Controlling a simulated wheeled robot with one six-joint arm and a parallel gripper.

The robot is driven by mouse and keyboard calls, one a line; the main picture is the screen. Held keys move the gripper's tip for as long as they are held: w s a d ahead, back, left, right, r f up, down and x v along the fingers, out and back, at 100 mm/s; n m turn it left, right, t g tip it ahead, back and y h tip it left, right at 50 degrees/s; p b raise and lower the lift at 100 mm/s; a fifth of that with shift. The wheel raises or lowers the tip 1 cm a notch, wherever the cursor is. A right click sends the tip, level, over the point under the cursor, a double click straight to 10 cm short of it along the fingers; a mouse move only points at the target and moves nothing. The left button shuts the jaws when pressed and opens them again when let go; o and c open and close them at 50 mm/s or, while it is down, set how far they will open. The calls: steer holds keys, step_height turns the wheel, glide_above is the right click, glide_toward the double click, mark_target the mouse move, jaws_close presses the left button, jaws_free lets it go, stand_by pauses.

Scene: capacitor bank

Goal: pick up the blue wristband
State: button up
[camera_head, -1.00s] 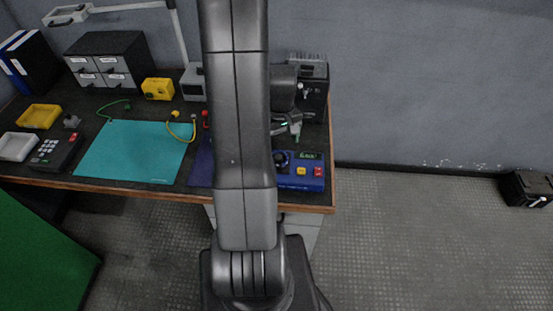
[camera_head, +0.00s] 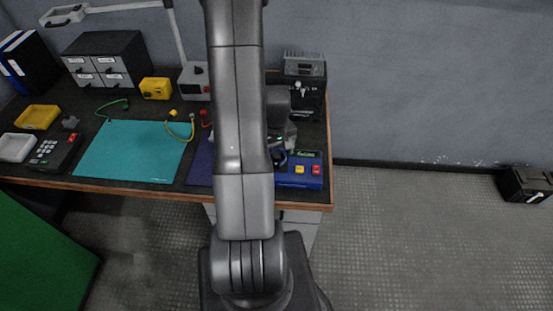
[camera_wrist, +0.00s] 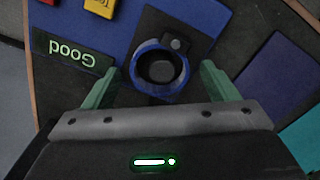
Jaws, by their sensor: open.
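The blue wristband (camera_wrist: 136,66) is a blue ring with a small grey stud (camera_wrist: 175,44) on its far side. In the wrist view it sits upon or beside the dark panel of the blue tester (camera_wrist: 195,16); its exact contact is unclear. My gripper (camera_wrist: 160,68) is open, with one green finger on each side of the wristband and a gap to both. In the head view the tester (camera_head: 312,182) stands at the bench's right front, and my arm hides most of the gripper and wristband.
The tester's display (camera_wrist: 75,51) reads "Good", beside red and yellow buttons. A dark blue mat (camera_wrist: 275,75) and a teal mat (camera_head: 130,150) lie to the side. A dark device (camera_head: 305,85) stands behind the tester. The bench's front edge (camera_head: 150,193) is close.

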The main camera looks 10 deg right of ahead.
steer(key=c, duration=1.1)
steer(key=shift+r, duration=0.1)
